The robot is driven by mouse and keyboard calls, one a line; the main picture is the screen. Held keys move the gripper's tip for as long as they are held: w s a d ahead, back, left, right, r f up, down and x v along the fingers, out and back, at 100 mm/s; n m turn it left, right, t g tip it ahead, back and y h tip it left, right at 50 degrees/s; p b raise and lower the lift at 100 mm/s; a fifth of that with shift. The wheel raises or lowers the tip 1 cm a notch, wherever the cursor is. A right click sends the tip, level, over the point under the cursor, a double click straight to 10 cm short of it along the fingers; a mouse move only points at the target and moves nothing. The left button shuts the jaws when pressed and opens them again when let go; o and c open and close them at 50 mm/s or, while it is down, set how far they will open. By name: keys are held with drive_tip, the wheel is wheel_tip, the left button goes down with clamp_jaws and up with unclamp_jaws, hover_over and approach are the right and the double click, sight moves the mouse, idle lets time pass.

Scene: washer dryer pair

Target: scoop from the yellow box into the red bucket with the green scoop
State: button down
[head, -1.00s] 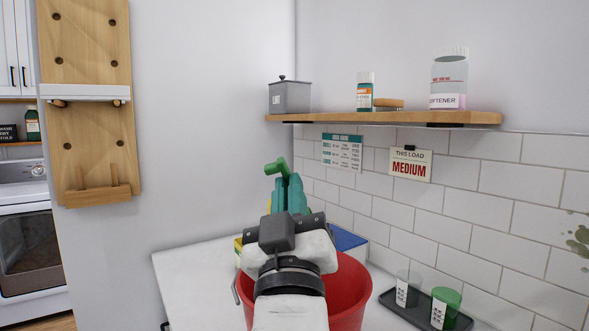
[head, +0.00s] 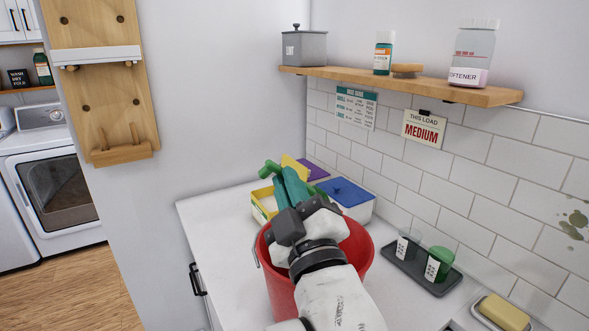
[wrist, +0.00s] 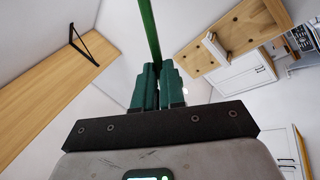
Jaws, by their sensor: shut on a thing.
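My gripper (head: 290,188) has teal fingers shut on the green scoop (head: 268,169). In the head view the scoop sticks out past the fingertips toward the upper left. In the wrist view the scoop's long green part (wrist: 149,30) rises from between the fingers (wrist: 157,88). The red bucket (head: 283,297) stands on the white counter, partly hidden behind my gripper and wrist, which are over it. I cannot see into most of it. The yellow box (head: 262,204) stands behind the bucket with its yellow lid up; my fingers and the scoop cover part of it.
A white box with a blue lid (head: 346,193) stands right of the yellow box, with a purple-lidded one (head: 315,170) behind. A dark tray (head: 405,262) with two cups is right of the bucket. A wooden shelf (head: 420,84) overhangs the back wall. The counter's left part is clear.

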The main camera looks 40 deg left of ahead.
sight(274, 166)
drive_tip(key=shift+s+a+r+n+g+h+p, duration=0.25)
drive_tip(key=shift+r+n+g+p, duration=0.25)
drive_tip(key=shift+n+g+p, duration=0.6)
drive_tip(key=shift+s+a+r+n+g+h+p, duration=0.15)
drive_tip(key=shift+a+r+n+g+p, duration=0.3)
drive_tip(key=shift+n+g+p, duration=0.7)
drive_tip(key=shift+s+a+r+n+g+h+p, duration=0.1)
drive_tip(key=shift+s+r+n+g+h+p, duration=0.1)
drive_tip(key=shift+r+n+g+p, duration=0.75)
drive_tip(key=shift+w+f+n, duration=0.1)
drive_tip(key=shift+f+n, duration=0.2)
drive_tip(key=shift+f, duration=0.1)
